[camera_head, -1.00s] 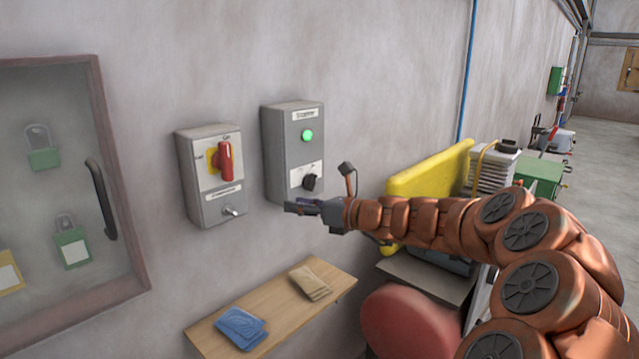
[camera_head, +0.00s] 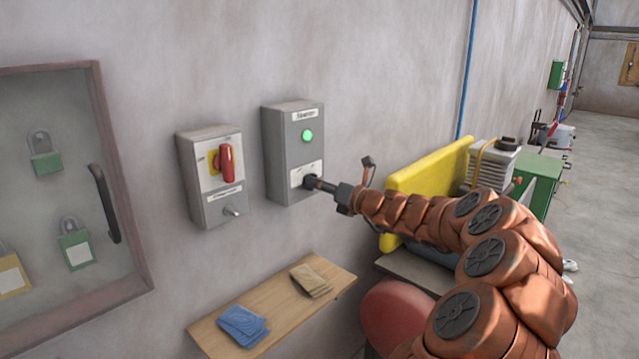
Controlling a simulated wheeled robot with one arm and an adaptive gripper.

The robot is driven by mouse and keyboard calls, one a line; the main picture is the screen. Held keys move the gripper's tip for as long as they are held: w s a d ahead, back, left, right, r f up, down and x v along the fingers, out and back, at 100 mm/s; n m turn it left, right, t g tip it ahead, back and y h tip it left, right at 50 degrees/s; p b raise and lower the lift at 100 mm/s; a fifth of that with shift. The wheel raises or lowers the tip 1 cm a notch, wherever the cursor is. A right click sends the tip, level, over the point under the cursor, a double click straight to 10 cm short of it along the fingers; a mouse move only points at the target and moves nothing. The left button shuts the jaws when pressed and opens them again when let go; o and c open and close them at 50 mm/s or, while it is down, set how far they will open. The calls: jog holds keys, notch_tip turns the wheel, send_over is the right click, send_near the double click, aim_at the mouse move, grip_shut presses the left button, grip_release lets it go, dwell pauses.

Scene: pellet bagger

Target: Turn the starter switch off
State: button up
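The starter box (camera_head: 292,145) is a grey box on the wall with a label at its top. Its round green lamp (camera_head: 307,136) is lit. The black starter switch (camera_head: 309,181) is low on its front face and is mostly hidden by my gripper. My gripper (camera_head: 313,182) points left at the switch, its tips at or touching the knob. I cannot tell whether its fingers are open or closed around the knob.
Left of the starter is another grey box (camera_head: 212,190) with a red handle (camera_head: 228,163) on yellow. A wooden shelf (camera_head: 272,310) below holds blue and tan cloths. A glazed cabinet (camera_head: 125,260) with padlocks is at left. A yellow panel (camera_head: 430,180) stands right.

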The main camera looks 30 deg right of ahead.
jog(key=shift+w, duration=0.35)
jog(key=shift+c, duration=0.2)
grip_shut()
